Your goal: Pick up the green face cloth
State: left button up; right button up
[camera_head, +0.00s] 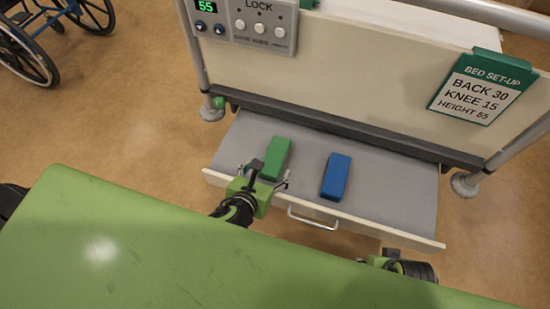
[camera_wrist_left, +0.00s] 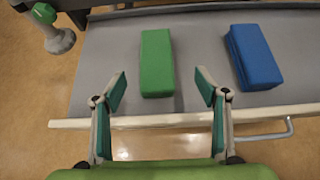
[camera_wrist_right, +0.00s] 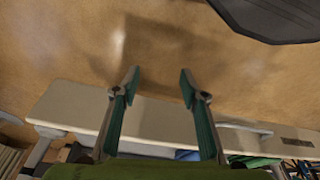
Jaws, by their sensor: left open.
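The green face cloth (camera_head: 276,157) is a folded block lying in the open grey drawer, left of a blue folded cloth (camera_head: 336,177). My left gripper (camera_head: 268,178) is just in front of the green cloth, over the drawer's front edge. In the left wrist view the green cloth (camera_wrist_left: 157,62) lies ahead, between and beyond the open fingers (camera_wrist_left: 162,92), which are empty and apart from it. My right gripper (camera_wrist_right: 157,80) is open and empty, with floor beyond its fingers; in the head view only part of the right arm shows at the bottom.
The drawer (camera_head: 400,197) sticks out below the bed's end panel (camera_head: 380,70); its front has a metal handle (camera_head: 313,218). A bed set-up sign (camera_head: 475,90) and a control panel (camera_head: 262,22) are above. A wheelchair (camera_head: 50,35) stands at the upper left.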

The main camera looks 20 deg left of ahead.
aim_at(273, 159)
pick_arm(q)
jog(key=b+x, duration=0.1)
jog(key=x, duration=0.4)
jog(key=shift+w+f+b, duration=0.4)
jog(key=shift+w+f, duration=0.05)
jog(key=shift+w, duration=0.1)
jog(key=shift+w+a+f+b, duration=0.2)
jog(key=shift+w+f+b, duration=0.25)
jog(key=shift+f, duration=0.1)
jog(key=b+x, duration=0.1)
jog(key=x, duration=0.1)
jog(key=shift+w+a+f, duration=0.15)
jog(key=shift+w+f, duration=0.05)
jog(key=shift+f, duration=0.1)
jog(key=shift+w+f, duration=0.2)
jog(key=shift+w, duration=0.15)
pick_arm(e)
jog(key=v, duration=0.7)
jog(key=shift+w+r+t, duration=0.2)
jog(key=shift+r+t, duration=0.1)
pick_arm(q)
jog(key=shift+r, duration=0.1)
pick_arm(e)
jog(key=shift+d, duration=0.15)
pick_arm(q)
jog(key=c, duration=1.1)
